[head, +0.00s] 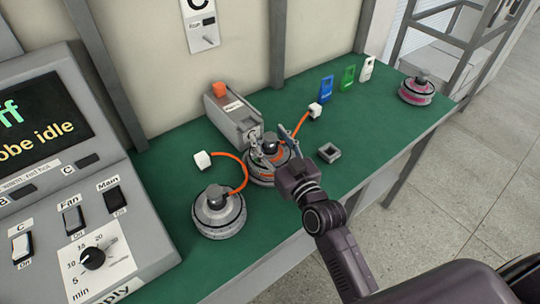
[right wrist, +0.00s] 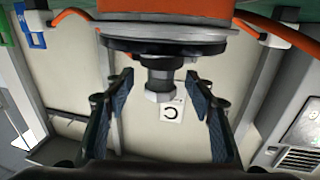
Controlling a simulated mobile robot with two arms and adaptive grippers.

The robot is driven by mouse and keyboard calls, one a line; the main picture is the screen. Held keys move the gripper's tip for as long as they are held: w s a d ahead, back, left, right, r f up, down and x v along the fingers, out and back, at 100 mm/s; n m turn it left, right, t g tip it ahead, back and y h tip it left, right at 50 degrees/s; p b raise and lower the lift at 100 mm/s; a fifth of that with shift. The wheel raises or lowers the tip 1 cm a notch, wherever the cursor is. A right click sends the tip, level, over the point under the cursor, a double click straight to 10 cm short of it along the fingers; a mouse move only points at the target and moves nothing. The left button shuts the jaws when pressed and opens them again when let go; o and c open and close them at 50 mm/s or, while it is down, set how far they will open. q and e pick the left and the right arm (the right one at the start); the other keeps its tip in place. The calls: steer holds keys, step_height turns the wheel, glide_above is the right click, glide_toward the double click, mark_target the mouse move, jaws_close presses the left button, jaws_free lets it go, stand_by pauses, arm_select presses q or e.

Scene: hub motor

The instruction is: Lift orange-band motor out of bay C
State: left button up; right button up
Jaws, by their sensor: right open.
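The orange-band motor (head: 262,174) stands on the green bench beside a grey box. In the right wrist view the motor (right wrist: 150,44) fills the top, its dark shaft with a pale nut end pointing into the picture. My right gripper (head: 272,146) is over this motor and partly hides its top. In the right wrist view my right gripper (right wrist: 160,80) is open, one finger on each side of the shaft, with visible gaps. A letter C sign (head: 199,22) is on the wall behind. My left gripper is out of view.
A grey motor (head: 219,216) stands front left, a pink-band motor (head: 418,92) far right. Orange cables with white plugs (head: 203,160) lie near the orange-band motor. The grey box (head: 232,116), a small square holder (head: 329,153), coloured tags (head: 327,89) and a control console (head: 60,190) surround it.

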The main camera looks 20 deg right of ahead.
jaws_close()
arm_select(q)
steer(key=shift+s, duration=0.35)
arm_select(e)
steer(key=shift+r, duration=0.3)
